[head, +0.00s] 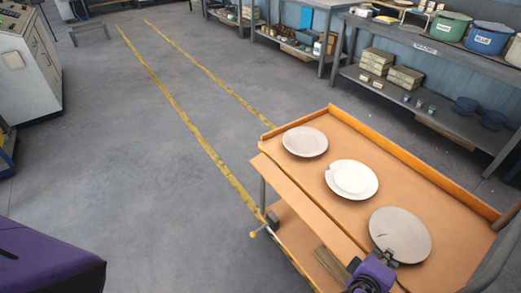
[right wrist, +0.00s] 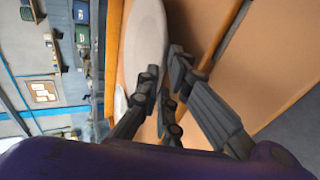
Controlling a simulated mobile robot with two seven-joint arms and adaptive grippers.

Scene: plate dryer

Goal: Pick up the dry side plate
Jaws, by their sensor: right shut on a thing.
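A round grey plate (head: 400,232) is at the near end of the wooden cart top. My right gripper (head: 387,257) is shut on its near rim. In the right wrist view the plate (right wrist: 148,40) shows nearly edge-on, with the fingers (right wrist: 162,80) at its rim. From the head view I cannot tell whether it is clear of the cart. A white plate (head: 352,190) lies in the middle of the cart, and a pale grey plate (head: 305,142) lies at the far end. I cannot tell from the pictures which are dry. My left gripper is out of view.
The cart (head: 463,263) has a raised orange rim and a lower shelf. Shelving (head: 425,105) with tubs and boxes stands behind it at right. A grey machine (head: 28,65) stands at far left. Open floor with yellow lines lies left of the cart.

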